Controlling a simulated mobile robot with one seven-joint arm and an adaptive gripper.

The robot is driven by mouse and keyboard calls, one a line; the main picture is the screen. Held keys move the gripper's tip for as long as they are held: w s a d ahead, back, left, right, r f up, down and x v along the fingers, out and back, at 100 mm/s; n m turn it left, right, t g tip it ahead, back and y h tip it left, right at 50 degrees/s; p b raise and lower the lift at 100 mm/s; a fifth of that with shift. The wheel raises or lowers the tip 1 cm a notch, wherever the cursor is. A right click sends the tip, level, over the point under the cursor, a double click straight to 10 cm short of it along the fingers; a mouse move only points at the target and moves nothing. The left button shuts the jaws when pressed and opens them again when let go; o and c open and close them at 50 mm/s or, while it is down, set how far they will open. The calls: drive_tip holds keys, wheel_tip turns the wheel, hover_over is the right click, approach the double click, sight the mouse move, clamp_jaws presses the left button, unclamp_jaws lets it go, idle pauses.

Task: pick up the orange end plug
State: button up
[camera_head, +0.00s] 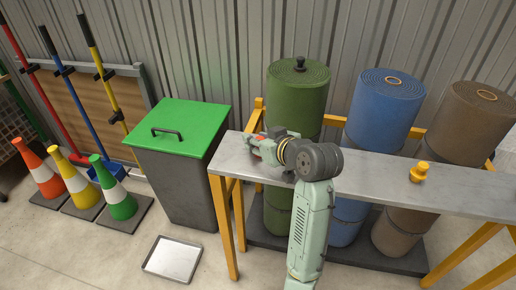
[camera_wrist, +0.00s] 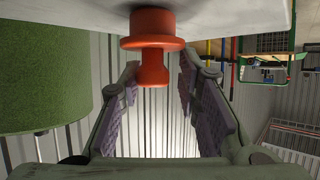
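The orange end plug (camera_wrist: 152,45) stands on the pale bench top, which runs along the top of the wrist view; the picture there appears upside down. The plug has a wide flange and a narrower stem. My gripper (camera_wrist: 160,78) is open, with one finger to each side of the plug's stem. Gaps show between the fingers and the stem, so it is not gripped. In the head view my gripper (camera_head: 258,145) is low over the left end of the bench (camera_head: 375,178), and it mostly hides the plug.
A green-lidded bin (camera_head: 180,180) is left of the bench. The bench's middle is clear.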

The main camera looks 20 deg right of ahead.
clamp_jaws()
idle(0.4)
